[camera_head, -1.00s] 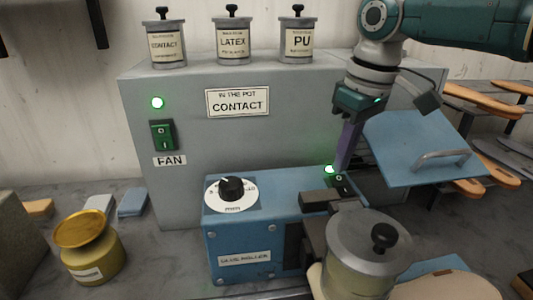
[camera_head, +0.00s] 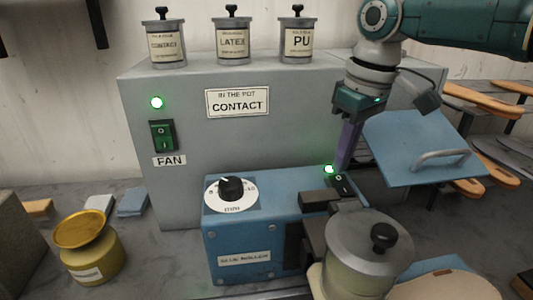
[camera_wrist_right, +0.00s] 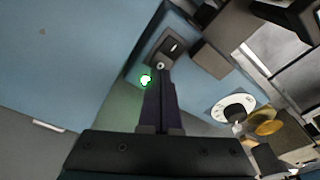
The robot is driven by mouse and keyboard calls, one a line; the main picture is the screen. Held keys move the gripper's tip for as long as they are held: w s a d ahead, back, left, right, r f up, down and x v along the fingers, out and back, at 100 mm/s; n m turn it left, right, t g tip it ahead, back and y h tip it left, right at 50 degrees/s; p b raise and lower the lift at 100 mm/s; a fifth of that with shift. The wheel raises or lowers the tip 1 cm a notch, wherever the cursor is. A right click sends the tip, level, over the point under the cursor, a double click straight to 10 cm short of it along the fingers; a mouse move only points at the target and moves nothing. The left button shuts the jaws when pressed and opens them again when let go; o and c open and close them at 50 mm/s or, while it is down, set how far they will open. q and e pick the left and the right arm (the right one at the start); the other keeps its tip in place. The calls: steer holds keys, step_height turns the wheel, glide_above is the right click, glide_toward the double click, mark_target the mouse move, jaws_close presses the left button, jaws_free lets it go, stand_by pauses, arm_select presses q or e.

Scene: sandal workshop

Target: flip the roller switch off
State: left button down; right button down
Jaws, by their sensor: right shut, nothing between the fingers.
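The roller switch (camera_head: 342,184) is a small black rocker on top of the blue glue roller box (camera_head: 235,245). A lit green lamp (camera_head: 328,169) sits beside it. My right gripper (camera_head: 343,168) is shut and empty, its dark purple fingers pointing down just behind the switch. In the right wrist view the fingertips (camera_wrist_right: 159,72) lie close to the switch (camera_wrist_right: 171,47), with the green lamp (camera_wrist_right: 145,80) beside them. I cannot tell whether the tips touch the rocker. My left gripper is not in view.
A lidded glue pot (camera_head: 365,250) stands in front of the switch. A blue panel with a handle (camera_head: 420,150) is close to the right of the fingers. The grey cabinet (camera_head: 220,140) with a fan switch (camera_head: 162,136) stands behind. A dial (camera_head: 231,190) sits on the box's left.

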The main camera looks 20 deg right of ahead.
mark_target(340, 180)
steer(key=shift+f+b, duration=0.6)
steer(key=shift+f, duration=0.3)
stand_by(0.6)
step_height(340, 180, up, 7)
steer(key=p, duration=0.7)
steer(key=shift+r+p, duration=0.1)
steer(key=shift+p, duration=0.3)
steer(key=shift+s, duration=0.1)
